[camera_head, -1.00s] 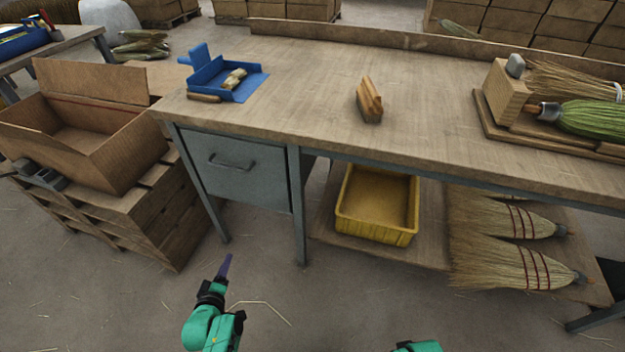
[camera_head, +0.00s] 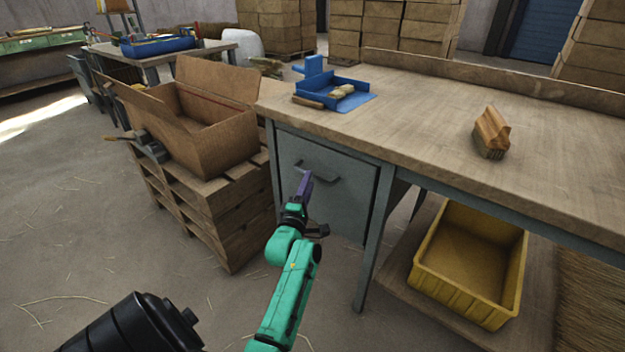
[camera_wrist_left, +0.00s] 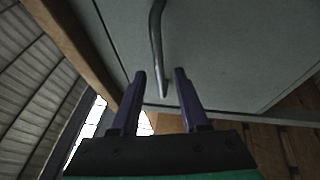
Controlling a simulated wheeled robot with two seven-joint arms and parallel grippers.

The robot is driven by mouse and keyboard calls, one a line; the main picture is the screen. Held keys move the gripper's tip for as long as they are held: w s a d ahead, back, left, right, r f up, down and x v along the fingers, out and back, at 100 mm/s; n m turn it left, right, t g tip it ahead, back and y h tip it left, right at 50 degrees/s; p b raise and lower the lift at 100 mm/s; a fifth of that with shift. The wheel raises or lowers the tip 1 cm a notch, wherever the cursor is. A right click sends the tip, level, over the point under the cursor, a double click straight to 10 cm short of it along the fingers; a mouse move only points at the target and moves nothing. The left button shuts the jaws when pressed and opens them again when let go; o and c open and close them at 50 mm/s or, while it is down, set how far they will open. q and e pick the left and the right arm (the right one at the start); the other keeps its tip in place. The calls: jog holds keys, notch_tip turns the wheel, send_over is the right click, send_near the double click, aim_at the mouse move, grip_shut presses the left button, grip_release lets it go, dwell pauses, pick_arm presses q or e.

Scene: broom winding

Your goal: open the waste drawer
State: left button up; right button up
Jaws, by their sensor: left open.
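The waste drawer (camera_head: 345,207) is a grey metal front under the left end of the workbench, and it looks shut. Its dark bar handle (camera_head: 318,172) runs across the upper part of the front. My left gripper (camera_head: 305,183) is at the drawer front, by the left end of the handle. In the left wrist view the two purple fingers of my left gripper (camera_wrist_left: 160,75) are apart, with the handle (camera_wrist_left: 156,45) lying between them in the picture. I cannot tell whether a finger touches it. My right gripper is not in view.
The wooden workbench (camera_head: 420,105) carries a blue dustpan (camera_head: 335,92) and a hand brush (camera_head: 491,135). A yellow bin (camera_head: 470,262) stands on the shelf below. A cardboard box (camera_head: 205,125) on pallets (camera_head: 215,215) stands close left of the drawer. The floor in front is mostly clear.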

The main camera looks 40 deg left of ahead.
pick_arm(q)
jog(key=x, duration=0.3)
jog(key=shift+w+a+r, duration=0.1)
jog(key=shift+w+a, duration=0.05)
jog(key=shift+w, duration=0.1)
grip_shut()
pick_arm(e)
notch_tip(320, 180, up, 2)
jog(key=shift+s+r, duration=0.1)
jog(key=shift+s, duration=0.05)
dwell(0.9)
